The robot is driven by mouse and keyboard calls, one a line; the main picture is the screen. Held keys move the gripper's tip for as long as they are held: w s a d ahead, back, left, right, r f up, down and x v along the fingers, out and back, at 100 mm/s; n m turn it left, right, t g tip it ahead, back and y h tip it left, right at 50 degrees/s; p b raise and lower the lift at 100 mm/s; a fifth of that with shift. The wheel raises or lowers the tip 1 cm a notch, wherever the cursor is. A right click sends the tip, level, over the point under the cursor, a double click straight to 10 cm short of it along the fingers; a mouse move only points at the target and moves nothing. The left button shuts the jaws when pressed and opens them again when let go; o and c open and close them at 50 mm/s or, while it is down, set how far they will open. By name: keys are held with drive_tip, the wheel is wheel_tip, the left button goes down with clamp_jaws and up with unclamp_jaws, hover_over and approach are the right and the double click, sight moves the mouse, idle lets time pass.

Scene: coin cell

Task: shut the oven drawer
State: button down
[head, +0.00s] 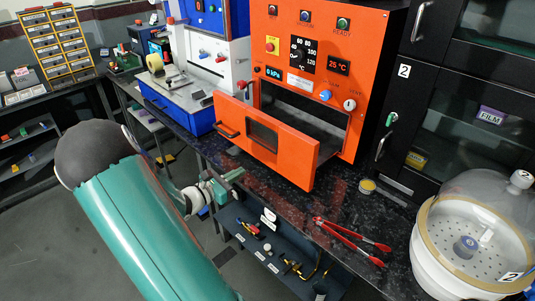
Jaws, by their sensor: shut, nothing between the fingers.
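The orange oven (361,55) stands on the dark speckled bench, with its dial, readouts and buttons on the upper front. Its orange drawer (300,150) is pulled out toward the left and front, with a small dark window and a handle (227,131) on its face. A dark gap shows between the drawer front and the oven body. My gripper (236,176) is below and to the left of the drawer front, near the bench's front edge, apart from the handle. It looks shut and holds nothing. Part of it is small and hard to make out.
Red tongs (350,237) and a small yellow-topped tin (368,186) lie on the bench to the right. A glass-domed white vessel (425,250) stands at far right. A blue-based machine (190,105) stands left of the oven. A tool shelf (265,250) is under the bench.

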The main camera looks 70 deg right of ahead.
sight(275, 150)
drive_tip(key=shift+n, duration=0.4)
drive_tip(key=x, duration=1.4)
drive_tip(key=shift+d, duration=0.45)
drive_tip(key=x, duration=2.1)
drive_tip(key=shift+d+r, duration=0.2)
drive_tip(key=shift+r, duration=0.15)
drive_tip(key=shift+s+d+r, duration=0.1)
drive_tip(key=shift+d+r, duration=0.1)
drive_tip(key=shift+d, duration=0.05)
drive_tip(key=shift+s, duration=0.1)
